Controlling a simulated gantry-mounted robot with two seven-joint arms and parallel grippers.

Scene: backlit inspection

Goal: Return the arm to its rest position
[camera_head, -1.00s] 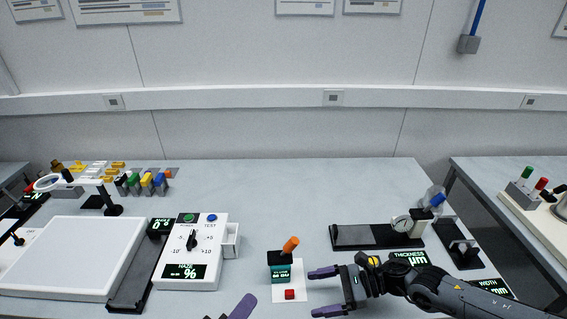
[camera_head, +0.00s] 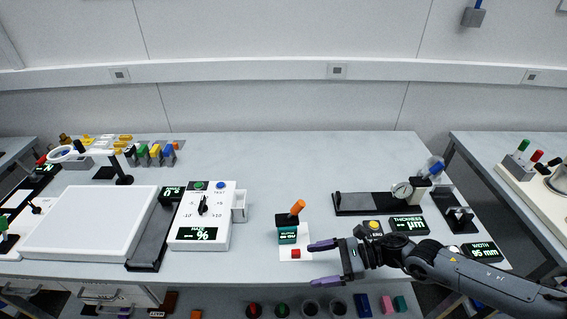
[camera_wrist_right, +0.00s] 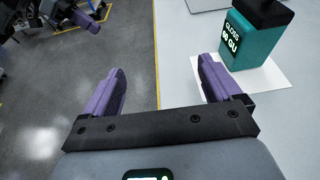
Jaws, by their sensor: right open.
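My right arm comes in from the right in the head view. Its gripper (camera_head: 325,263) is open at the table's front edge, just right of the gloss meter (camera_head: 287,235). In the right wrist view the two purple fingers (camera_wrist_right: 162,85) are spread wide with nothing between them. The teal gloss meter (camera_wrist_right: 262,40) on its white sheet stands beyond the right-hand finger, apart from it. My left gripper is not in the head view now. In the wrist view, dark and purple arm parts show at the upper left.
The haze box (camera_head: 203,214) and white light panel (camera_head: 92,222) lie to the left. The thickness gauge stand (camera_head: 375,203) and width gauge (camera_head: 460,218) are right. The back middle of the table (camera_head: 300,160) is clear. Below the front edge are drawers and several small items.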

